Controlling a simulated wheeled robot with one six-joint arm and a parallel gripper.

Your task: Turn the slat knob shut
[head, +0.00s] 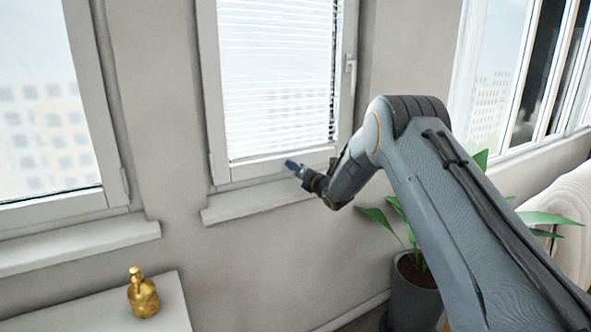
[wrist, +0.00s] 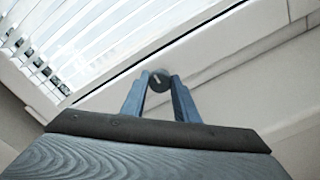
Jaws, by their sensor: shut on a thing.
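The slat knob (wrist: 159,80) is a small dark round knob with a pale mark on its face, in the wrist view. It sits on the white lower frame of the window. My gripper (wrist: 160,84) has its two blue fingers on either side of the knob, shut on it. In the head view my gripper (head: 291,165) reaches the bottom rail of the middle window, and the knob is too small or hidden to make out there. The white slats (head: 275,80) of the blind show bright gaps between them; in the wrist view the slats (wrist: 50,45) look tilted open.
A window sill (head: 255,200) juts out just below my gripper. A window handle (head: 350,75) is on the right of the frame. A potted plant (head: 415,275) stands below my arm. A gold bottle (head: 143,295) stands on a white surface at lower left.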

